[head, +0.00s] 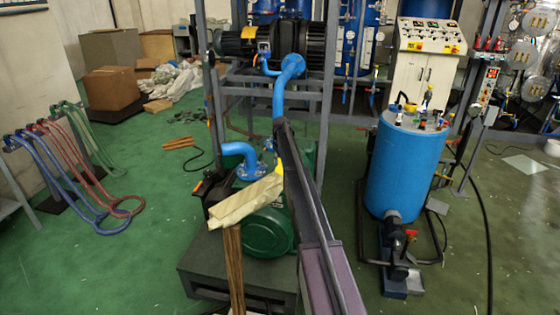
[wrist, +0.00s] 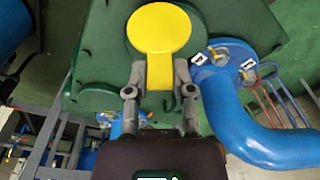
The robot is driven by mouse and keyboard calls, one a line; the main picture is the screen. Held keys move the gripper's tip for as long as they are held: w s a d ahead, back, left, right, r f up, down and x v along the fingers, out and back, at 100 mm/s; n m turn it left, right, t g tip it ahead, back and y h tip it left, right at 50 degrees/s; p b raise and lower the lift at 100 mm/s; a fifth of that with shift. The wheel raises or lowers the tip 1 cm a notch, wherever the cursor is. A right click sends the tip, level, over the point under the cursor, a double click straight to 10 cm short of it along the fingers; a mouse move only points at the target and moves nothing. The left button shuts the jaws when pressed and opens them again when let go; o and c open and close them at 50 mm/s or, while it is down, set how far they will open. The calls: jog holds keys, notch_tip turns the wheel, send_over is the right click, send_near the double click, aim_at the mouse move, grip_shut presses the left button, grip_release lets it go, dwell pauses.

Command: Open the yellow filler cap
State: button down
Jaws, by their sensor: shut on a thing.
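The yellow filler cap (wrist: 159,27) shows in the wrist view as a round disc with a tab pointing down toward me. It lies over a dark green housing (wrist: 112,35). My gripper (wrist: 160,74) has its two grey fingers closed on the sides of the tab, below the disc. In the head view my arm runs up over the green pump (head: 268,230), and a sliver of yellow shows beside it. My fingers are hidden there, and the cap is mostly hidden.
A blue pipe elbow (wrist: 245,120) with a flange lies close right of my gripper in the wrist view. In the head view a blue tank (head: 405,165) stands right of my arm, and a hose rack (head: 45,140) stands at left. Green floor between is mostly clear.

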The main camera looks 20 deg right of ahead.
jog(key=shift+w+a, duration=0.1)
jog(key=shift+w, duration=0.05)
jog(key=shift+c, duration=2.4)
grip_release()
jog(key=shift+f, duration=0.1)
jog(key=s+a+r+p, duration=0.1)
jog(key=s+a, duration=0.7)
jog(key=s, duration=0.9)
jog(key=s+a+r+p, duration=0.1)
jog(key=s+a, duration=0.8)
jog(key=s, duration=0.9)
jog(key=s+a+r+g+p, duration=0.1)
jog(key=s+a, duration=0.8)
jog(key=s, duration=0.9)
jog(key=shift+a+r+m+p, duration=0.2)
jog(key=shift+r+m+p, duration=0.1)
jog(key=shift+r+p, duration=0.05)
